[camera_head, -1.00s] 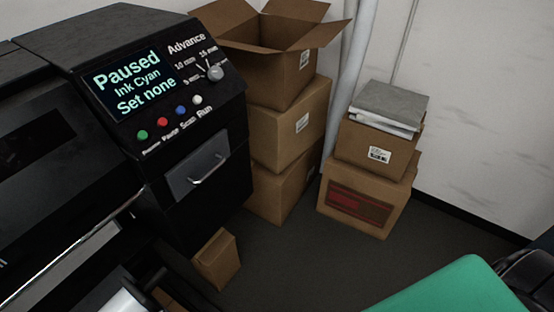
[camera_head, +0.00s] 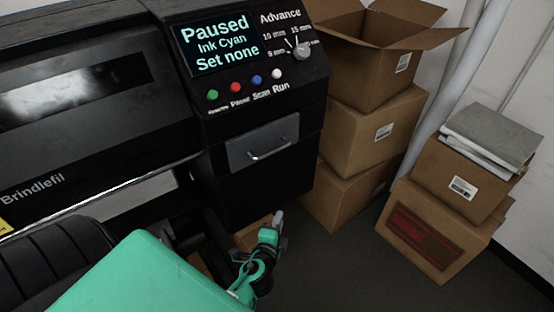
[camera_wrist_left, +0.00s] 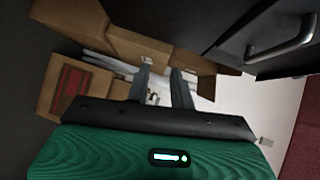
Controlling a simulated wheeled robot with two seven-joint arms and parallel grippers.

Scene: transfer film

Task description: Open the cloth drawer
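The cloth drawer (camera_head: 246,152) is a small dark grey front with a curved metal handle (camera_head: 270,155), set in the black printer cabinet below the buttons. It looks shut. In the left wrist view the handle (camera_wrist_left: 283,42) shows at the upper right, beside the fingers. My left gripper (camera_head: 277,222) is below the drawer and apart from its handle. In the left wrist view its two fingers (camera_wrist_left: 163,80) stand apart with nothing between them. My right gripper is not in view.
The printer panel (camera_head: 240,45) has a display, several buttons and a knob (camera_head: 301,52) above the drawer. Stacked cardboard boxes (camera_head: 372,130) stand right of the cabinet. Another stack (camera_head: 440,225) topped with grey sheets (camera_head: 490,135) is further right. Floor is free in front.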

